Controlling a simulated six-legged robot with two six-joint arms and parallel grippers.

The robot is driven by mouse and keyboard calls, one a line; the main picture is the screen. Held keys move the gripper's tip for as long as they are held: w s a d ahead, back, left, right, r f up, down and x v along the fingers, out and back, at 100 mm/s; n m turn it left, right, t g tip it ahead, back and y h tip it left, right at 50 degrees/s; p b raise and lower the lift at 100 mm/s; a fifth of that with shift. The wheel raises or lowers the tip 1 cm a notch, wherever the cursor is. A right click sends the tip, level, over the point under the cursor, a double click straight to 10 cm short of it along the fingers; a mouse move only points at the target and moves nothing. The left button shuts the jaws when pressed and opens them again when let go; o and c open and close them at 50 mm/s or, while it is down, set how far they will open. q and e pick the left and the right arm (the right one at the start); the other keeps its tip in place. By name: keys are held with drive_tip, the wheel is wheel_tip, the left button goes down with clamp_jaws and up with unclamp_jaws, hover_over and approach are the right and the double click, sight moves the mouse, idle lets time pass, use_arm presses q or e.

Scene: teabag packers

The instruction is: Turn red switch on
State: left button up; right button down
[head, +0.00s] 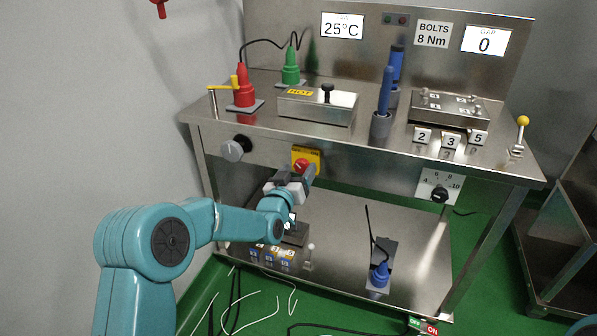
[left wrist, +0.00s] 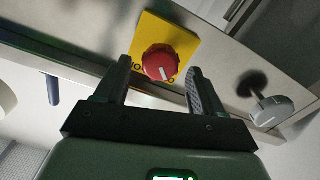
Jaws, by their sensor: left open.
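The red switch (head: 301,166) is a round red knob with a white mark, on a yellow plate (head: 314,155) on the front panel of the steel workbench. In the left wrist view the red knob (left wrist: 160,62) sits on its yellow plate (left wrist: 181,38), with its white mark slanted. My left gripper (head: 306,179) is just in front of and slightly below the knob in the head view. In the left wrist view my left gripper (left wrist: 159,85) is open, with one finger on each side of the knob and gaps between. My right gripper is not in view.
A grey knob (head: 234,150) is left of the switch on the panel. A dial (head: 439,194) is at the right. The bench top (head: 375,150) carries red and green cones, a steel box and blue tools. The lower shelf (head: 335,225) holds several items.

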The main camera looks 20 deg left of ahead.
use_arm(q)
drive_tip(key=shift+w, duration=0.55)
drive_tip(key=c, duration=1.1)
drive_tip(key=shift+o, duration=0.2)
